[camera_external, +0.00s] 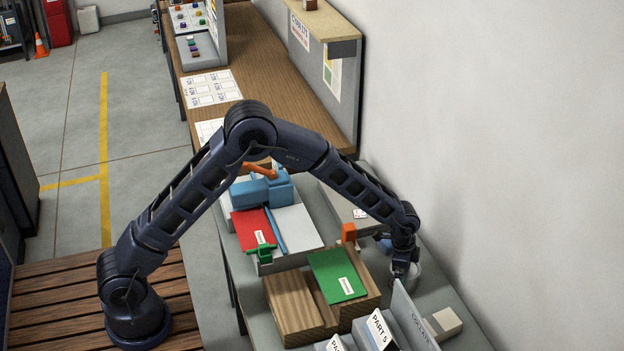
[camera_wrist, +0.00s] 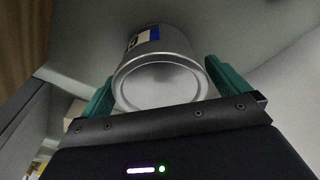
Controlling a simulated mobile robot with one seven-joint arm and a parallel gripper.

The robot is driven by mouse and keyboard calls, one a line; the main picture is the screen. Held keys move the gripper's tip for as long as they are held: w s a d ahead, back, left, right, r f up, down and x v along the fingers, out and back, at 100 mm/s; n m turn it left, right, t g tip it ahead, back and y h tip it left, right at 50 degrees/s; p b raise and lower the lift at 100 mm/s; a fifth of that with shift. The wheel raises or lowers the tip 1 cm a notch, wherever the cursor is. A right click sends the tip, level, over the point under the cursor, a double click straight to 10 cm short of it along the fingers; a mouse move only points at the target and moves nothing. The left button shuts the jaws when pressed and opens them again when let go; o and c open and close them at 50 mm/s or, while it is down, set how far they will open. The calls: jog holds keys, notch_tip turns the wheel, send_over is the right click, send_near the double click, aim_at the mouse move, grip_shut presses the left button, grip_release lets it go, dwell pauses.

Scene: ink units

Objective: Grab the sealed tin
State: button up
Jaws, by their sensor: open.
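The sealed tin (camera_wrist: 158,82) is a silver metal can with a smooth round lid and a blue and white label on its side. In the wrist view it sits between the two green fingers of my gripper (camera_wrist: 158,88). The fingers are open, one on each side of it; I cannot tell whether either touches it. In the external view my gripper (camera_external: 402,268) points down at the right side of the bench, and the grey tin (camera_external: 411,276) shows only in part beneath it.
A wooden block (camera_external: 296,306) and a green labelled sheet (camera_external: 337,276) lie left of my gripper. Upright grey dividers with labelled cards (camera_external: 381,330) stand close in front. A white wall (camera_external: 500,150) rises at the right.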

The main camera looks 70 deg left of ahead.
jog(key=shift+f, duration=0.15)
jog(key=shift+c, duration=0.2)
jog(key=c, duration=1.2)
jog(key=shift+o, duration=0.2)
